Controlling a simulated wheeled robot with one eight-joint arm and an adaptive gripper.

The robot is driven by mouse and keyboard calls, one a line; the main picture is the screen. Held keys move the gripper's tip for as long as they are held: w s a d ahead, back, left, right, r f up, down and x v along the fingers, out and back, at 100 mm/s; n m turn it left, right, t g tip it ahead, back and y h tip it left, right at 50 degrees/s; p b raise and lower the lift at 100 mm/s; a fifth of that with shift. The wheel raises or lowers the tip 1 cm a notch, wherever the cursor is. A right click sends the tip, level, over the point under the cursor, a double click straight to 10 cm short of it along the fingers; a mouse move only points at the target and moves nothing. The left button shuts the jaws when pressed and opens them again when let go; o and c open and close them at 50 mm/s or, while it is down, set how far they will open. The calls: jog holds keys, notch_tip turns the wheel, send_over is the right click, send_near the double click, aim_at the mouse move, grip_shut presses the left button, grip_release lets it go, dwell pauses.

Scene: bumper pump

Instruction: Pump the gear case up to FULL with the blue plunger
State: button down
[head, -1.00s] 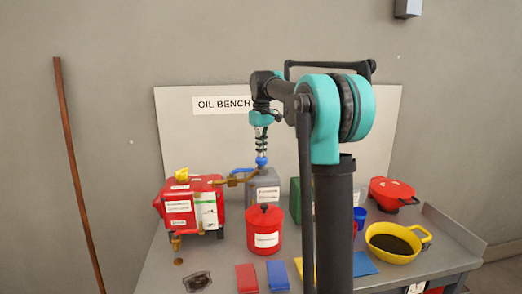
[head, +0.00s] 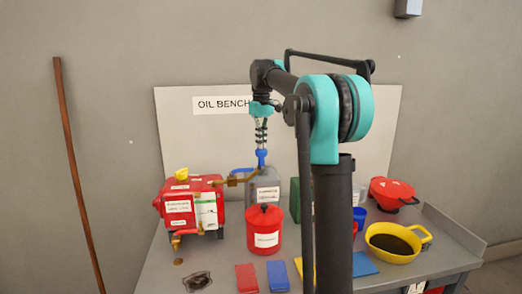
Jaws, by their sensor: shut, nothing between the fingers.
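The blue plunger (head: 262,154) stands upright on top of a grey pump bottle (head: 266,183). My gripper (head: 261,143) is shut and empty, pointing down right above the plunger's blue top. I cannot tell whether it touches it. A brass spout (head: 238,181) runs left from the bottle top to the red gear case (head: 178,205). The case has a yellow cap (head: 181,175) and a white and green panel (head: 206,211) on its front. The lettering and the level there are too small to read.
A red can (head: 265,222) stands in front of the bottle. A yellow basin of dark liquid (head: 392,244) and a red lidded container (head: 392,190) are at the right. Red (head: 247,277) and blue (head: 277,274) flat pieces lie in front. My arm hides part of the bench (head: 220,262).

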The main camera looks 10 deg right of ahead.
jog(key=shift+f, duration=0.1)
dwell(1.5)
dwell(0.5)
jog(key=shift+f, duration=1.65)
jog(key=shift+r, duration=1.75)
